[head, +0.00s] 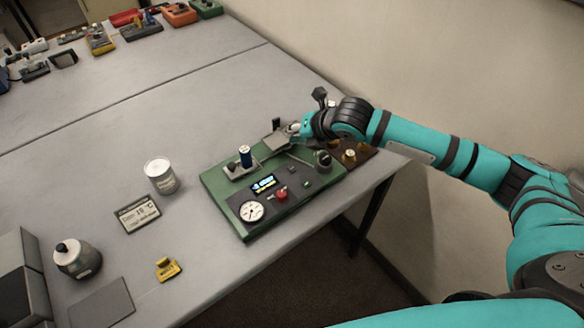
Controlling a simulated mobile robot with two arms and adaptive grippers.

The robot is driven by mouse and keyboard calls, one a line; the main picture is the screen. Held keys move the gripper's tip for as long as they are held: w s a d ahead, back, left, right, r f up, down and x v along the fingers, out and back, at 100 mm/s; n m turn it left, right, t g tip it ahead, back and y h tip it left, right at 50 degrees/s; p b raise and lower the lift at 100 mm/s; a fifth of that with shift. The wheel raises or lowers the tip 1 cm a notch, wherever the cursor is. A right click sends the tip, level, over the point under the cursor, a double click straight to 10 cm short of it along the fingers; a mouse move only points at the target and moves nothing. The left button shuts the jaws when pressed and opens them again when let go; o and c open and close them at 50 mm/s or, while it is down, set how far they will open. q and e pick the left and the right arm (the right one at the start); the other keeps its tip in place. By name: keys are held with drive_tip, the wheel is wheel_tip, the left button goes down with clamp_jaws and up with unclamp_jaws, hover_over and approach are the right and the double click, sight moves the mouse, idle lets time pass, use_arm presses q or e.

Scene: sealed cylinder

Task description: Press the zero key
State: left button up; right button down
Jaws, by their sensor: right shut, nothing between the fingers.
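A green-based instrument board (215,183) lies on the grey table, with a dark panel on it. The panel carries a lit blue display (263,184), a round dial gauge (251,210), a red knob (281,195) and small buttons. Key labels are too small to read, so I cannot tell which one is the zero key. A blue cylinder (245,155) stands upright on a light plate at the board's left rear. My right gripper (296,130) is shut and empty at the board's far edge; its fingertips are small and partly hidden. My left gripper is out of view.
A white can (160,176), a room-temperature sign (137,213), a yellow block (167,269) and a dark jar (77,259) stand left of the board. Several devices (140,26) line the far table edge. The middle of the table is clear; a wall is behind.

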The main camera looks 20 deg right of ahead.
drive_tip(key=b, duration=0.8)
hover_over(294, 167)
wheel_tip(294, 167, down, 7)
drive_tip(key=shift+r, duration=0.15)
drive_tip(key=shift+f, duration=1.05)
drive_tip(key=shift+f, duration=0.3)
